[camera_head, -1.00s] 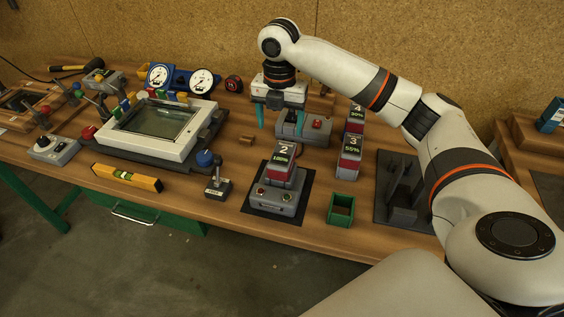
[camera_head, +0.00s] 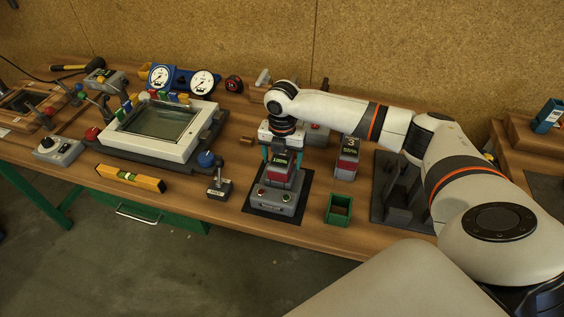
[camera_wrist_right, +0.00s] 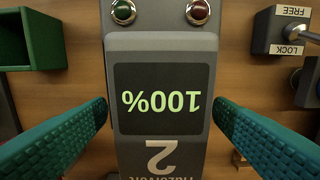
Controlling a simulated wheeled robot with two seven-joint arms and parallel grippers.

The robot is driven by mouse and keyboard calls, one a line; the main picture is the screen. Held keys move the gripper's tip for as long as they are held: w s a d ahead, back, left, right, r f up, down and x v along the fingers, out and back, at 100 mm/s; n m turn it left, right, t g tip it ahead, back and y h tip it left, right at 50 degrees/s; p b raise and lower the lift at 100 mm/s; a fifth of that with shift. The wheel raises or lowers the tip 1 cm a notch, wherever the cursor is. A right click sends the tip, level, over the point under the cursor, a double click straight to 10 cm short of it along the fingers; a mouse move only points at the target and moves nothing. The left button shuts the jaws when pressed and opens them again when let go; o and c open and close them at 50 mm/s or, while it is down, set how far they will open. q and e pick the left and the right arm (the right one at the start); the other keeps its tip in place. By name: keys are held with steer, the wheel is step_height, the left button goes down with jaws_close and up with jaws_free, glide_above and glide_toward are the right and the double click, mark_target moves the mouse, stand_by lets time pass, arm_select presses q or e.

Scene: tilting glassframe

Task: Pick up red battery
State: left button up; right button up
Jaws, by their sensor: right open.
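A red battery (camera_head: 278,175) with a dark top stands in the grey dock (camera_head: 273,202) with its red and green buttons. In the right wrist view the battery top (camera_wrist_right: 160,100) fills the middle, showing "100%" and "2" upside down. My right gripper (camera_head: 283,156) is open above the dock. Its teal fingers stand on either side of the battery top, with gaps between them and it in the wrist view. The battery's lower end is hidden in the dock. My left gripper is not in view.
A green open box (camera_head: 339,208) is at the front right. A small lever block (camera_head: 219,188) is left of the dock. A grey fixture (camera_head: 400,190) stands further right.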

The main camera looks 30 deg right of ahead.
steer(key=shift+f+p, duration=0.25)
steer(key=shift+p, duration=0.05)
stand_by(0.6)
steer(key=c, duration=1.1)
